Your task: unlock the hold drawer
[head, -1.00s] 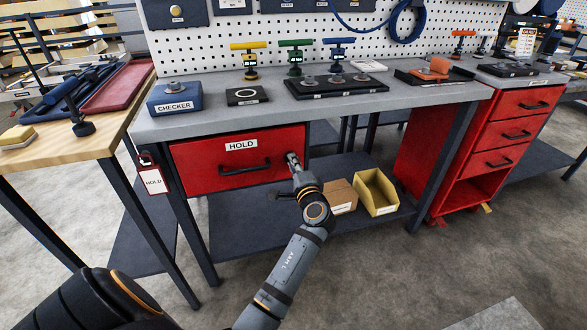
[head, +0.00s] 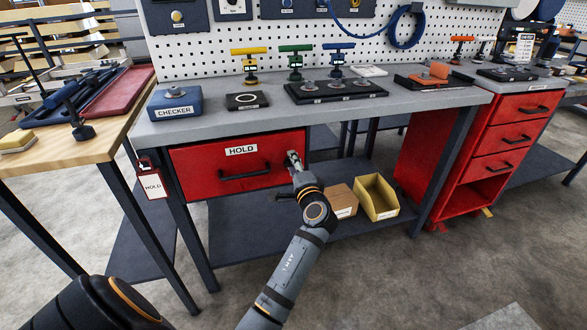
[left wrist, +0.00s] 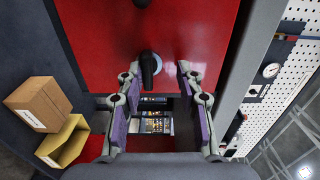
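The red drawer (head: 200,165) marked HOLD is shut under the bench top and has a black bar handle (head: 245,173). My left gripper (head: 293,158) is at the drawer's right end and covers part of it in the head view. In the left wrist view the open left gripper (left wrist: 156,76) faces the red drawer front (left wrist: 185,30). A small black knob-like piece (left wrist: 150,66), perhaps the lock, sticks out of the front between the two fingertips. The fingers stand apart on either side; I see no clear contact. My right gripper is not in view.
A red-and-white HOLD tag (head: 152,184) hangs at the bench's left leg. A cardboard box (head: 342,200) and a yellow bin (head: 377,196) stand on the lower shelf, near my left arm. A blue CHECKER box (head: 175,106) sits on the bench. Floor in front is open.

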